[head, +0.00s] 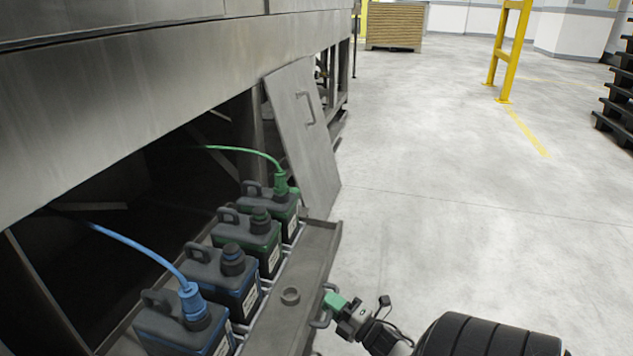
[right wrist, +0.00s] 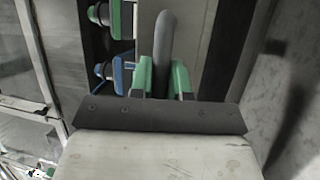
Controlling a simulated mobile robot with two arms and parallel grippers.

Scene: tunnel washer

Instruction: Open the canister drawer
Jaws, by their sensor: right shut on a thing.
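The canister drawer (head: 312,258) is a grey metal tray, and it stands out from under the machine's side. It holds several dark canisters in a row, including a blue-capped one (head: 196,318) in front and a green-capped one (head: 270,203) at the back. The drawer's bar handle (head: 319,322) is on its outer face. My right gripper (head: 334,303) has green fingertips and is shut on this handle. In the right wrist view the grey handle (right wrist: 165,45) passes between the fingers (right wrist: 163,80). My left gripper is not in view.
A blue hose (head: 135,244) and a green hose (head: 245,151) run from canisters into the dark space under the machine. A loose metal panel (head: 303,130) leans behind the drawer. The floor (head: 470,220) to the right is clear, with a yellow post (head: 508,50) far back.

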